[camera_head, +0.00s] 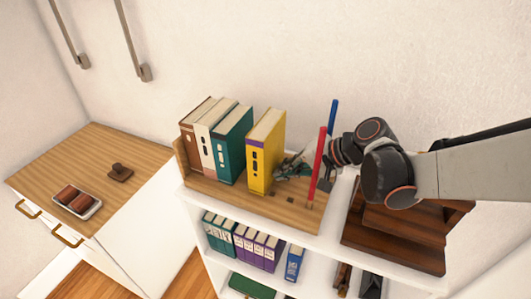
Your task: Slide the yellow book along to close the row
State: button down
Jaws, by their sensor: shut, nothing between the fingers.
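A narrow gap shows between the teal and yellow books. My gripper (281,170) is shut and empty, low beside the right face of the yellow book. I cannot tell whether the fingertips touch it. The red rod partly hides my gripper.
A red rod (317,167) and a blue rod (333,117) stand at the rack's right end, close to my wrist. Dark wooden steps (395,240) lie right of the rack. A wooden-topped cabinet (80,165) with a small tray (91,211) stands left.

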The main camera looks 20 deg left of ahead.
aim_at(276, 130)
jog(key=shift+w+a, duration=0.2)
jog(key=shift+a, duration=2)
jog(key=shift+a, duration=0.1)
jog(key=shift+s+d+r, duration=0.1)
jog(key=shift+d, duration=0.8)
jog(key=shift+r+p, duration=4.3)
jog(key=shift+r, duration=1.65)
